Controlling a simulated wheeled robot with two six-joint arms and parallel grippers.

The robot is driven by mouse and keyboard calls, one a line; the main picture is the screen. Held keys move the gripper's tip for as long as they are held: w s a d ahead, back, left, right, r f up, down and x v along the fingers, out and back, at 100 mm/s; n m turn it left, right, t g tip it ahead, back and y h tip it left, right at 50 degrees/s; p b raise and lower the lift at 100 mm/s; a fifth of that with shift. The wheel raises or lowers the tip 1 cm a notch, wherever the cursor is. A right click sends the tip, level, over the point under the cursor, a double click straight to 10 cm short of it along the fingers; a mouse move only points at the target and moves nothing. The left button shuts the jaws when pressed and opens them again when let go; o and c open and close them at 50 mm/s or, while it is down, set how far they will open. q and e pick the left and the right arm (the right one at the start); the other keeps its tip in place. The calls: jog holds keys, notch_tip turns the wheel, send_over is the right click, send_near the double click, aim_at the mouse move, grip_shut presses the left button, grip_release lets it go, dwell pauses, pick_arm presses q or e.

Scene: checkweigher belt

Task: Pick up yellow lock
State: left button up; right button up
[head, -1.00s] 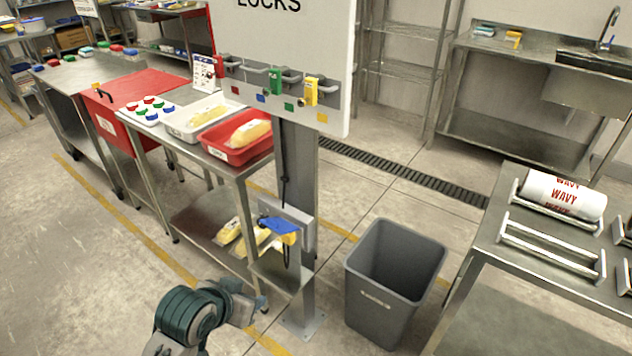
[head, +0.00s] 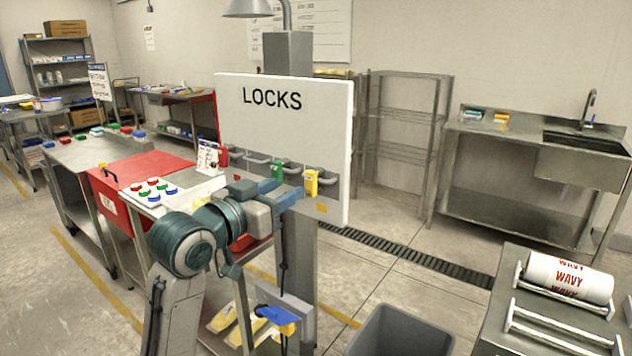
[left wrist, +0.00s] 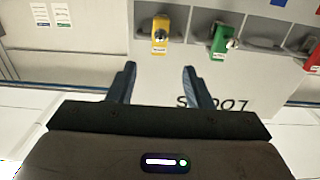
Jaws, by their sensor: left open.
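The yellow lock (head: 311,183) hangs from a hook on the lower part of the white LOCKS board (head: 285,125). My left gripper (head: 288,192) is raised in front of the board, just left of the yellow lock in the head view. In the left wrist view, my left gripper (left wrist: 160,78) is open and empty, its two fingers pointing toward the board. The yellow lock (left wrist: 160,36) shows there beyond the fingertips, roughly in line with the gap and apart from them. My right gripper is not in view.
A green lock (head: 277,170) hangs next to the yellow one, and a red lock (head: 222,157) is farther left. A grey bin (head: 400,332) stands below right. Wire shelving (head: 405,125) is behind. A blue-and-yellow item (head: 277,318) is mounted low on the post.

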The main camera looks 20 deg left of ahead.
aim_at(309, 174)
pick_arm(q)
jog(key=x, duration=0.2)
jog(key=shift+w+d, duration=0.15)
jog(key=shift+w, duration=0.15)
jog(key=shift+w+d, duration=0.15)
jog(key=shift+w, duration=0.15)
jog(key=shift+w+d+r+p, duration=0.1)
jog(key=shift+w+p, duration=0.25)
jog(key=shift+w, duration=0.05)
jog(key=shift+p+x, duration=0.6)
jog(key=shift+x, duration=1.65)
grip_shut()
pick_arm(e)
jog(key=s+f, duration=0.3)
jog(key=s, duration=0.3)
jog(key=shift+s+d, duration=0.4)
pick_arm(q)
jog(key=shift+r, duration=0.1)
